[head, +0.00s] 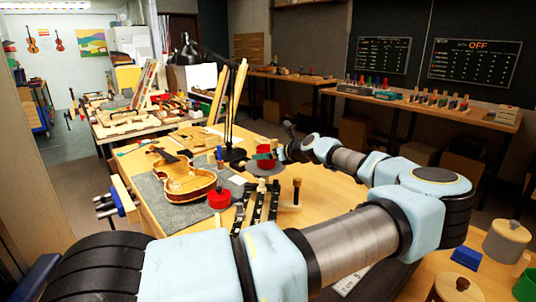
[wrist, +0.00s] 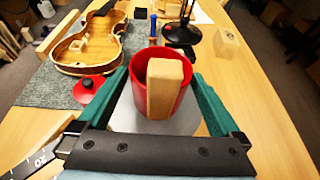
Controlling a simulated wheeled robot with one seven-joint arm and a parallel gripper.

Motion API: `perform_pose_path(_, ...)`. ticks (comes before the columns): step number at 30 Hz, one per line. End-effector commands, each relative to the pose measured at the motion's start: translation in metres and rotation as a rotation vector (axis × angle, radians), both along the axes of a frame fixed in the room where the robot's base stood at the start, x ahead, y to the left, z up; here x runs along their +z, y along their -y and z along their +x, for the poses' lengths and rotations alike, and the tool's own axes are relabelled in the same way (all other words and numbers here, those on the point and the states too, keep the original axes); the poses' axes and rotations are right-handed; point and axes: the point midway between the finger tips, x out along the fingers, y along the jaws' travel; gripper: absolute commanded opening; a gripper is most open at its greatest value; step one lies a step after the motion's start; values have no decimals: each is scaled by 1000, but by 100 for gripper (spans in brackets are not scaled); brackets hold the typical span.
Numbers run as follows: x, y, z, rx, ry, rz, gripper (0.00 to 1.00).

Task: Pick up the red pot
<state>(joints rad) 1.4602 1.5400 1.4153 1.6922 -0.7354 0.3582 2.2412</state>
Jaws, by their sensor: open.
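The red pot (wrist: 140,84) stands upright on a round grey disc (wrist: 126,120) in the wrist view. A pale wooden bar (wrist: 166,90) covers much of its near side; I cannot tell if it is part of the pot. My gripper (wrist: 160,78) is open, with one green finger on each side of the pot. I cannot tell if either finger touches it. In the head view, the pot (head: 266,164) is partly hidden by my gripper (head: 268,156) above the grey disc (head: 265,171).
A violin body (head: 187,180) lies on a grey mat left of the pot. A small red item with a dark knob (wrist: 88,85) sits near the left finger. A black lamp base (wrist: 182,32) and a wooden block (wrist: 227,42) stand beyond. Bare bench lies to the right.

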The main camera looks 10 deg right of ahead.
Motion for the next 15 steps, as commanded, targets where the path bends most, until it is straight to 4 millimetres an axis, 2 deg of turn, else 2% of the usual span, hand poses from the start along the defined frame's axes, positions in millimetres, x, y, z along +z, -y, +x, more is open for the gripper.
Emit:
perform_pose_path(8, -2, -2, 3, -1, 0, -2, 100)
perform_pose_path(15, -2, -2, 3, -1, 1, -1, 75)
